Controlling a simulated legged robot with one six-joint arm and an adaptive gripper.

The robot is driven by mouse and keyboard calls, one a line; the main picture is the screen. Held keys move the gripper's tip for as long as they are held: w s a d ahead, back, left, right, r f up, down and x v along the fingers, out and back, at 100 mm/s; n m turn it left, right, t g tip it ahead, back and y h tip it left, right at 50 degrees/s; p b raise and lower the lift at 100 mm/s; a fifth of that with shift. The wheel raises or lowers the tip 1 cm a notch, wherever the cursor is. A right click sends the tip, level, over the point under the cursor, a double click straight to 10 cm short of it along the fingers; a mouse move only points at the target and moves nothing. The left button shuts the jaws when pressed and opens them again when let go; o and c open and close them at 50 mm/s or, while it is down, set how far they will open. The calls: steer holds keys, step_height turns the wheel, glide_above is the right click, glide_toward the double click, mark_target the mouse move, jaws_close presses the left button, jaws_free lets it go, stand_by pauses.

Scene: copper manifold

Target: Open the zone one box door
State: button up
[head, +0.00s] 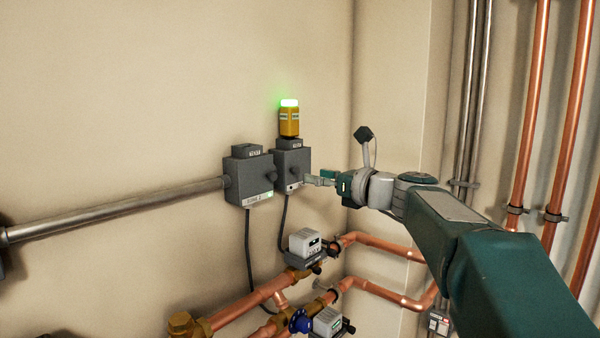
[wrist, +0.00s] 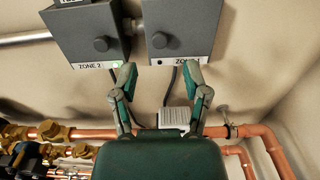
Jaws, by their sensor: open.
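The zone one box (head: 291,163) is a grey wall box with a round dark knob on its front face, and its front looks shut. It also shows in the wrist view (wrist: 184,22), right of the box labelled ZONE 2, with its own label partly covered by a finger. My gripper (head: 320,181) is just right of this box in the head view. In the wrist view my gripper (wrist: 158,76) is open and empty, its fingertips near the box's lower edge, below the knob (wrist: 159,40). I cannot tell whether a finger touches the box.
The zone 2 box (head: 248,179) stands close on the left, with a grey conduit (head: 120,208) running left. A yellow device (head: 289,122) with a lit green top sits above the zone one box. Cables hang below; copper pipes (head: 255,298) and white-topped valve units (head: 305,242) are lower down.

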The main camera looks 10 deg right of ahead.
mark_target(298, 171)
steer(key=x, duration=0.5)
steer(key=shift+w+a, duration=0.15)
steer(key=shift+w, duration=0.05)
jaws_close()
